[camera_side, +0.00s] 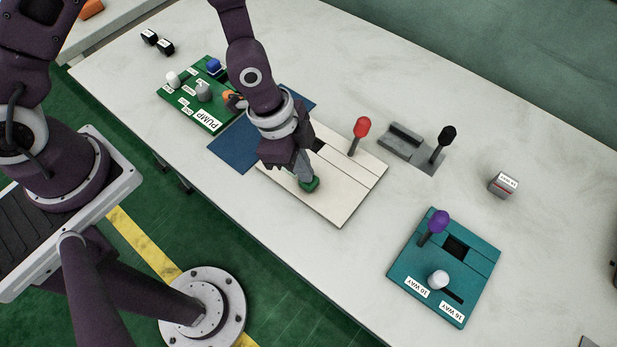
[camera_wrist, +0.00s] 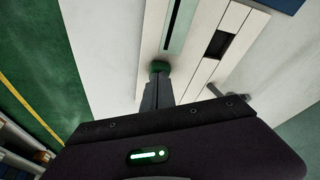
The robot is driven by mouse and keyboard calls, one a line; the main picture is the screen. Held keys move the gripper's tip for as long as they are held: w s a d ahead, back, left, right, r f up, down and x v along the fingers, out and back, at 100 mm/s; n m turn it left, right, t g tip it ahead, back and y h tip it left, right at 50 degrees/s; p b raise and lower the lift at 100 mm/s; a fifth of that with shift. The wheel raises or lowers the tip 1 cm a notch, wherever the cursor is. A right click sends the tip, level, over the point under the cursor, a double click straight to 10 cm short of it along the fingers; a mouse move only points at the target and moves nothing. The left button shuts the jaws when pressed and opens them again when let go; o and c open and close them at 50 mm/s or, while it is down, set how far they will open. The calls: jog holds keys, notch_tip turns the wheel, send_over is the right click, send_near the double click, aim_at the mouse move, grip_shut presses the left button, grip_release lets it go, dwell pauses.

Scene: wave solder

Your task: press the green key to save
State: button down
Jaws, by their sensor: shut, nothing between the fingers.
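The green key (camera_side: 309,184) sits near the front edge of a cream panel (camera_side: 343,208) in the side view. My gripper (camera_side: 306,179) is shut and empty, pointing down with its fingertips at the green key. In the wrist view the green key (camera_wrist: 159,67) shows just beyond the tips of my fingers (camera_wrist: 157,82). The fingertips look to be touching or almost touching it; I cannot tell whether it is pressed down. A red-knobbed lever (camera_side: 361,128) stands at the back of the same panel.
A green PUMP panel (camera_side: 187,112) with knobs and a blue mat (camera_side: 228,150) lie left of the cream panel. A grey block with a black-knobbed lever (camera_side: 446,136) stands behind right. A teal panel (camera_side: 405,268) with purple and white knobs is at the right. A small box (camera_side: 503,185) stands farther back.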

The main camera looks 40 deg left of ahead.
dwell(0.4)
jog(key=shift+f, duration=0.35)
jog(key=shift+r, duration=3.05)
